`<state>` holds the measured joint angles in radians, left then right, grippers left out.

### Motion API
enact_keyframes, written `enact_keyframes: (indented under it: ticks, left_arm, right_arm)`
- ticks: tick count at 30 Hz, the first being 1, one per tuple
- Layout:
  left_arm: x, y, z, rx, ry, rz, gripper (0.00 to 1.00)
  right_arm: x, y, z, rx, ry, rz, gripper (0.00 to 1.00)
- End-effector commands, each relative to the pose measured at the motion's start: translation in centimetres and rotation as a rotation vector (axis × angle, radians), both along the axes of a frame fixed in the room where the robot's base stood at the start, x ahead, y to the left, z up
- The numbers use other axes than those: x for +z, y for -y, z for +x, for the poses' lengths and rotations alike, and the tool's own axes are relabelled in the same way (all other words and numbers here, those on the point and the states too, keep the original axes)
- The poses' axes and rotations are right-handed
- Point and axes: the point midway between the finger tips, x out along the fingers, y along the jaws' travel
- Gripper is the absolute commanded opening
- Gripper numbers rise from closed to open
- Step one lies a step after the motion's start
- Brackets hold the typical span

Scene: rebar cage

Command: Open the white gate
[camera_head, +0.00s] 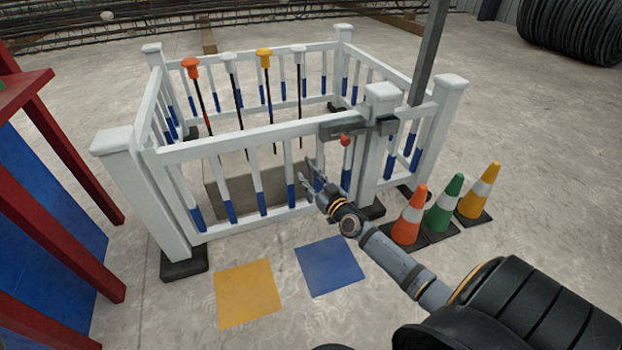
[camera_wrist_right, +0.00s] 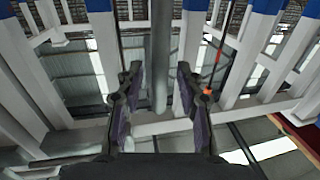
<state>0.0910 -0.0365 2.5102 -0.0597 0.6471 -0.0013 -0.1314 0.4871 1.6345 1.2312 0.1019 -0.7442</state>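The white gate (camera_head: 240,138) is the front panel of a small white picket enclosure with blue-tipped bars, and it stands closed. A grey latch (camera_head: 343,128) with a red knob (camera_head: 345,141) spans the gate's right end and the white post (camera_head: 377,145). My right gripper (camera_head: 312,176) is in front of the gate's right part, below and left of the latch, apart from the knob. In the right wrist view its two fingers (camera_wrist_right: 158,82) are spread with nothing held between them; pale and blue bars show beyond. My left gripper is not in view.
Three cones, orange (camera_head: 409,215), green (camera_head: 444,203) and yellow (camera_head: 479,190), stand right of the gate. A yellow mat (camera_head: 248,293) and a blue mat (camera_head: 328,265) lie in front. A red-framed structure (camera_head: 60,150) is at left. A grey upright post (camera_head: 429,50) rises behind the latch.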

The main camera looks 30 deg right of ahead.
Motion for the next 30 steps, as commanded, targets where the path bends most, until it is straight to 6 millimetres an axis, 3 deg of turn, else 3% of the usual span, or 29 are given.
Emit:
enact_keyframes:
  ticks: [2,10,30]
  left_arm:
    - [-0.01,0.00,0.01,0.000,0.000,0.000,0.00]
    - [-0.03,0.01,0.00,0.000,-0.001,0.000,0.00]
    - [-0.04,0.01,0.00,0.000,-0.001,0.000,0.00]
  right_arm:
    - [0.00,0.00,-0.02,0.000,0.000,0.000,0.37]
    - [0.00,0.00,-0.03,0.000,0.000,0.000,0.00]
    - [-0.02,0.04,-0.05,-0.001,0.000,-0.001,0.00]
